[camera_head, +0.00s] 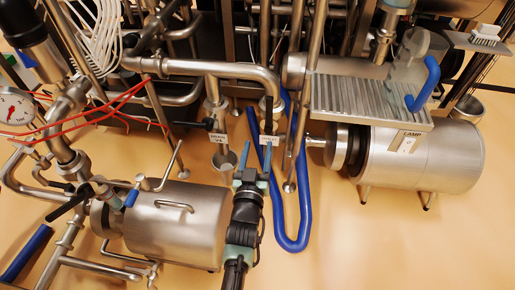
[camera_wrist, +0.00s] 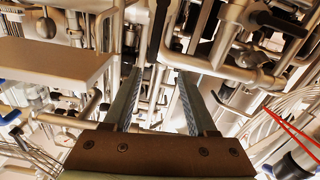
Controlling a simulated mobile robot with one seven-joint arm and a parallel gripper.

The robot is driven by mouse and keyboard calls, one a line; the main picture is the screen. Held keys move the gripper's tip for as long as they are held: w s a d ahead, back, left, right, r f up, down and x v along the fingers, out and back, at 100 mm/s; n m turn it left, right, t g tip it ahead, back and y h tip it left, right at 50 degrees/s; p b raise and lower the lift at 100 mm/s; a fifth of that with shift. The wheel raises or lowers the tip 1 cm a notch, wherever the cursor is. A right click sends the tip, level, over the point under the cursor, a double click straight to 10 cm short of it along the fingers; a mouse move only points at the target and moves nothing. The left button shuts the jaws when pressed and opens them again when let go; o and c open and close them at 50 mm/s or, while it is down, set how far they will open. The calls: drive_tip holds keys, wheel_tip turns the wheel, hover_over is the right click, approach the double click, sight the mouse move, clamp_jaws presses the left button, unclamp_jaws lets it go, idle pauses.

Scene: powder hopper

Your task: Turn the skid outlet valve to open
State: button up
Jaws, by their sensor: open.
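The outlet valve has a small white tag (camera_head: 269,140), only partly legible. Its black handle (camera_head: 268,110) stands upright on the pipe just above the tag. My gripper (camera_head: 256,156) is just below the tag in the head view, its two blue-grey fingers pointing up toward the valve. The fingers are apart, with nothing between them. In the wrist view my gripper (camera_wrist: 160,75) is also open and empty. A dark upright piece shows beyond the fingertips there; I cannot tell whether it is the handle. How far the fingertips are from the handle is unclear.
A second black-handled valve with a drain tag (camera_head: 218,138) is close on the left. A blue hose (camera_head: 293,242) loops down on the right. A steel motor (camera_head: 178,222) stands left of my arm, and a steel cylinder (camera_head: 425,160) at right. The floor at lower right is clear.

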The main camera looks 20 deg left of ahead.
drive_tip(key=p+v, duration=1.1)
drive_tip(key=v, duration=0.2)
drive_tip(key=shift+p, duration=0.35)
drive_tip(key=shift+w+r, duration=0.1)
idle(0.5)
